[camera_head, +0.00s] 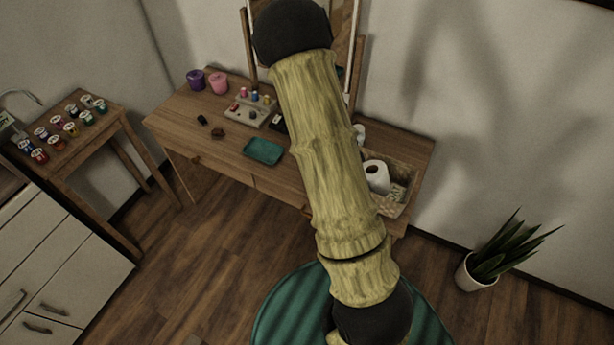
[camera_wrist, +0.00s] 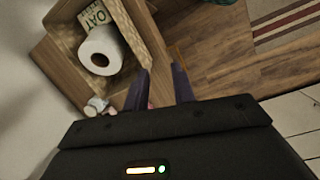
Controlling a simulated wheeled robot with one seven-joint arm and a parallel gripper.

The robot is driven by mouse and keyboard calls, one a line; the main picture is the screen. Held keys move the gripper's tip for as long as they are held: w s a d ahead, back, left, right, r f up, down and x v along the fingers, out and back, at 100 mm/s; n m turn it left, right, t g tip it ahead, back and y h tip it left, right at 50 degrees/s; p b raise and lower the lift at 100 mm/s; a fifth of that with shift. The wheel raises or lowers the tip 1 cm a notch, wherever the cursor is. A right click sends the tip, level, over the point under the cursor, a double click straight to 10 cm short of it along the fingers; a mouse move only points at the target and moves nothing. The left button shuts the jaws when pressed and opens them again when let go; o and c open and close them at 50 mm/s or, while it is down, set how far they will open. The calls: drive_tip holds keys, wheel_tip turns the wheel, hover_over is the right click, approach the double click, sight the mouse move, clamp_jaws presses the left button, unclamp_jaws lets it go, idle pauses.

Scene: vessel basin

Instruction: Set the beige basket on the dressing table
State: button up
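The beige basket (camera_head: 408,165) is at the right end of the wooden dressing table (camera_head: 225,150); my arm covers its left part. It holds a white paper roll (camera_head: 376,177) and a patterned item beside it. In the wrist view the basket (camera_wrist: 148,38) is at upper left, with the roll (camera_wrist: 100,50) and a carton lettered "OAT" (camera_wrist: 97,17) inside. My gripper (camera_wrist: 160,80) has its two dark fingers apart, near the end of one basket wall. I cannot tell whether they touch it. The head view hides my gripper.
A mirror (camera_head: 350,45) stands at the table's back. A teal tray (camera_head: 264,151), an organizer (camera_head: 250,110), purple and pink cups and small items occupy the left and middle. A green round seat (camera_head: 285,310) stands in front; a potted plant (camera_head: 478,272) is at right.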

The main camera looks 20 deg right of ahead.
drive_tip(key=s+a+r+m+t+y, duration=0.1)
drive_tip(key=s+a+r+m+t, duration=0.1)
drive_tip(key=s+a+r, duration=0.2)
drive_tip(key=s+a+r+m+t, duration=0.2)
drive_tip(key=s+a+r, duration=0.3)
drive_tip(key=a+r, duration=0.5)
drive_tip(key=shift+a+r+m+y, duration=0.4)
drive_tip(key=shift+a+m, duration=0.1)
drive_tip(key=shift+a, duration=0.15)
